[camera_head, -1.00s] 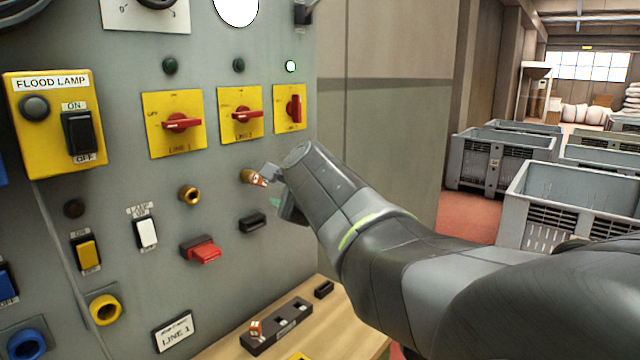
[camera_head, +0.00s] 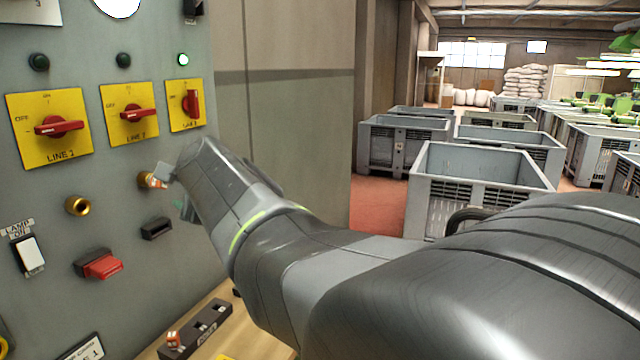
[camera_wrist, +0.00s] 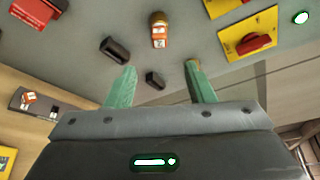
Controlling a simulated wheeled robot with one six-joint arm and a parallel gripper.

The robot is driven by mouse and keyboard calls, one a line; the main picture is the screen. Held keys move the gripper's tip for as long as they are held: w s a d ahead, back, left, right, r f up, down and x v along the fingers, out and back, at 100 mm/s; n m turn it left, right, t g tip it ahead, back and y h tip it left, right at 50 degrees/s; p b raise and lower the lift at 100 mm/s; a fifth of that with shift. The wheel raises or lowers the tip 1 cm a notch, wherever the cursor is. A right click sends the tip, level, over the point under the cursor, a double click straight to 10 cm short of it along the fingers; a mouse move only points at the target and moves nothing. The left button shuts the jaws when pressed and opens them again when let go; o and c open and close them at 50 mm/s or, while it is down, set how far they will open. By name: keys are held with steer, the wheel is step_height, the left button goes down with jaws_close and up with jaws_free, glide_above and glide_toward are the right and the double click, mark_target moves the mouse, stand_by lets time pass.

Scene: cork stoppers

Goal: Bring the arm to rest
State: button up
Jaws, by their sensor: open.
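My gripper (camera_wrist: 158,68) is open in the wrist view, its two green fingers spread with nothing held between them. In the head view my gripper (camera_head: 180,190) is at the grey panel (camera_head: 110,225), mostly hidden behind my wrist. A brass fitting with an orange and white tagged piece (camera_wrist: 159,32) sits on the panel beyond the fingertips, apart from them. It also shows in the head view (camera_head: 152,181), just left of my gripper. My arm stretches from the lower right toward the panel.
Yellow plates with red switches (camera_head: 134,112) and a red connector (camera_head: 99,264) stick out of the panel. A dark block (camera_head: 196,330) with a tagged piece lies on the wooden shelf below. Grey crates (camera_head: 480,185) stand on the floor at right.

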mark_target(165, 184)
steer(key=x, duration=1.2)
steer(key=shift+d+f, duration=0.1)
steer(key=shift+d, duration=0.1)
steer(key=shift+s, duration=0.1)
steer(key=v, duration=1.3)
steer(key=x, duration=1.3)
steer(key=shift+s+d+b, duration=0.2)
steer(key=shift+d+b, duration=0.15)
steer(key=shift+d, duration=0.2)
steer(key=shift+s+d+b, duration=0.25)
steer(key=shift+d+b, duration=0.05)
steer(key=shift+d, duration=0.3)
steer(key=shift+s+d, duration=0.1)
